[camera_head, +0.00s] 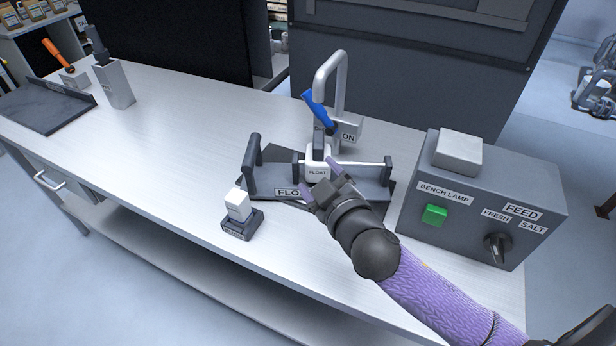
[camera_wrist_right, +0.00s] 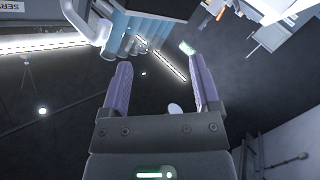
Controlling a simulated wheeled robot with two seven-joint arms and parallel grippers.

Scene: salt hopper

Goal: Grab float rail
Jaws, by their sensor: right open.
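The float rail (camera_head: 362,163) is a thin light bar between dark posts over a grey tray (camera_head: 268,182) in the head view. A white block marked FLOAT (camera_head: 317,174) sits at the rail's left part. My right gripper (camera_head: 321,177) is open beside this block, its purple fingers near the block's front and right side. I cannot tell whether they touch it. In the right wrist view the two fingers (camera_wrist_right: 160,65) are spread with nothing clearly held between them; I cannot make out the rail there. My left gripper is not in view.
A tap (camera_head: 343,80) with a blue lever (camera_head: 318,110) rises behind the tray. A grey control box (camera_head: 470,205) stands at the right. A small dark base with a white block (camera_head: 239,207) is at the front left. The bench's left middle is clear.

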